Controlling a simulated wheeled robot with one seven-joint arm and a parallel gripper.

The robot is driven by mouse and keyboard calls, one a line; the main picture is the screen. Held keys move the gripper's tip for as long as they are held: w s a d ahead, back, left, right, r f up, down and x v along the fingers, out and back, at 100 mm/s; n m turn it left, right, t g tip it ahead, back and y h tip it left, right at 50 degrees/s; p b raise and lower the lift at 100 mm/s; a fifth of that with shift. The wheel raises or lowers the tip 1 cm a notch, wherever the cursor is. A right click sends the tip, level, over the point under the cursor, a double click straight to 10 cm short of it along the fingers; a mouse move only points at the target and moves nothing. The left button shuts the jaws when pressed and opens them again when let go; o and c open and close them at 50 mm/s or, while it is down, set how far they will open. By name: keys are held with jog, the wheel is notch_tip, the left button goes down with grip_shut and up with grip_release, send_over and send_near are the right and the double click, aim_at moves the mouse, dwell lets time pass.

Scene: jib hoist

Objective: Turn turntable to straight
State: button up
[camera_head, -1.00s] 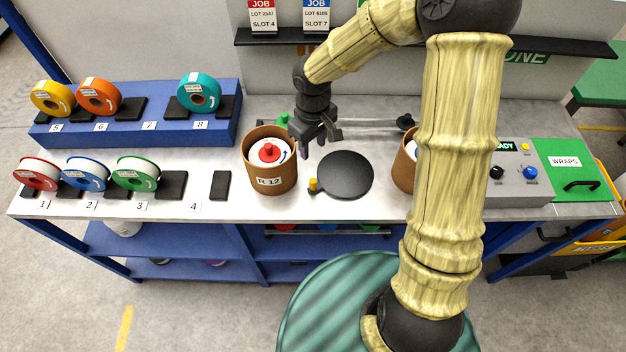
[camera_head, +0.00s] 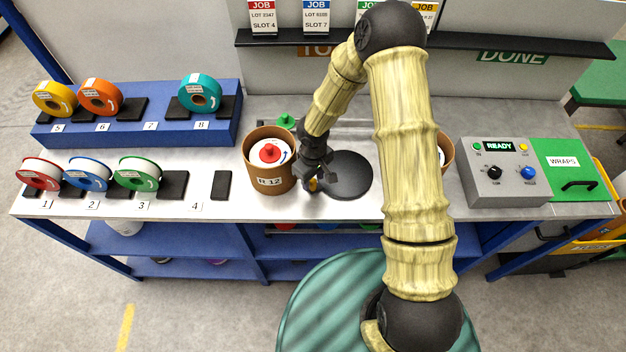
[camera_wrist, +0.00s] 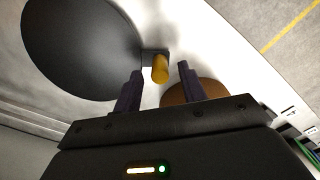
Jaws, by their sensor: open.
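The turntable is a dark round disc (camera_head: 349,176) on the bench between two brown drums; it also shows at the upper left of the wrist view (camera_wrist: 80,45). A yellow knob (camera_wrist: 160,68) stands on a small dark tab at the disc's edge. In the head view the knob (camera_head: 312,184) is partly hidden by my gripper. My gripper (camera_head: 318,182) is open, low at the disc's left edge. In the wrist view its two fingers (camera_wrist: 158,85) point toward the knob, which appears between them and a little beyond the tips. I cannot tell whether they touch it.
A brown drum labelled R 12 (camera_head: 270,176) stands close left of my gripper. Another drum (camera_head: 445,150) is partly behind my arm. A control box (camera_head: 505,172) reading READY is at right. Coloured reels stand at left. The bench front is clear.

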jog(key=shift+f, duration=1)
grip_shut()
